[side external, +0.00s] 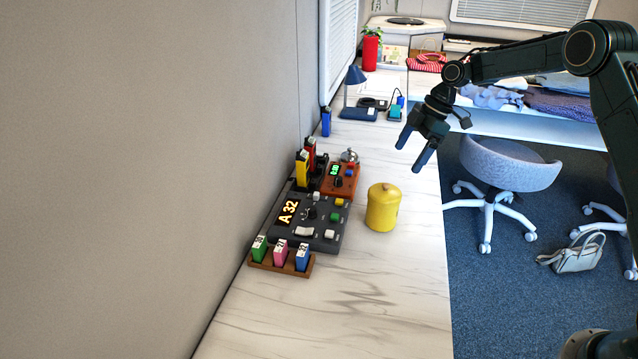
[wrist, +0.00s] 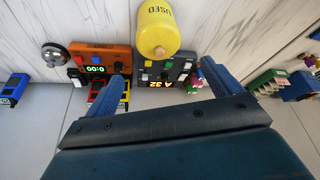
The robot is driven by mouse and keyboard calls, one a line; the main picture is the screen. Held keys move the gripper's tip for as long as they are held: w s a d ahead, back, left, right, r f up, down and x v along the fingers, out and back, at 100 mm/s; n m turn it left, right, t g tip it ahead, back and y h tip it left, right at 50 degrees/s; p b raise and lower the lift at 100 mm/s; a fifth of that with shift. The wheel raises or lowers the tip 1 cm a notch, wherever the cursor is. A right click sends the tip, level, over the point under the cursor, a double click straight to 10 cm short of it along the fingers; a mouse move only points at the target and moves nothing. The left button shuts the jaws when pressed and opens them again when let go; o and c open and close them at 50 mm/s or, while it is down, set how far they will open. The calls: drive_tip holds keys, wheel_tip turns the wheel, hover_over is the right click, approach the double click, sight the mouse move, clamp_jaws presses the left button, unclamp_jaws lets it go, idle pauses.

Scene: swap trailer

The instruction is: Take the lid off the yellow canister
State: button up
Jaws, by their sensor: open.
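The yellow canister (side external: 383,210) stands upright on the white marble counter, right of the dark control box. Its yellow lid (side external: 384,190) with a small brown knob is on top. The canister also shows in the wrist view (wrist: 162,22), at the top middle, with dark lettering on its side and its knob (wrist: 159,51) toward me. My gripper (side external: 412,158) is open and empty, above and beyond the canister in the side view, apart from it. In the wrist view my two blue fingers (wrist: 160,88) are spread wide.
A dark control box (side external: 308,216) showing "A 32" and an orange timer box (side external: 341,179) stand left of the canister. A wooden rack (side external: 281,263) holds green, pink and blue blocks. A blue lamp (side external: 356,95) stands farther back. The counter front is clear.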

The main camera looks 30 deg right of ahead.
hover_over(397, 190)
drive_tip(key=shift+a+f, duration=0.1)
drive_tip(key=shift+f, duration=2.25)
drive_tip(key=shift+x, duration=2.55)
drive_tip(key=shift+w+a, duration=0.1)
drive_tip(key=shift+a, duration=0.1)
drive_tip(key=c, duration=1)
drive_tip(key=shift+c, duration=1.4)
drive_tip(key=shift+f, duration=0.1)
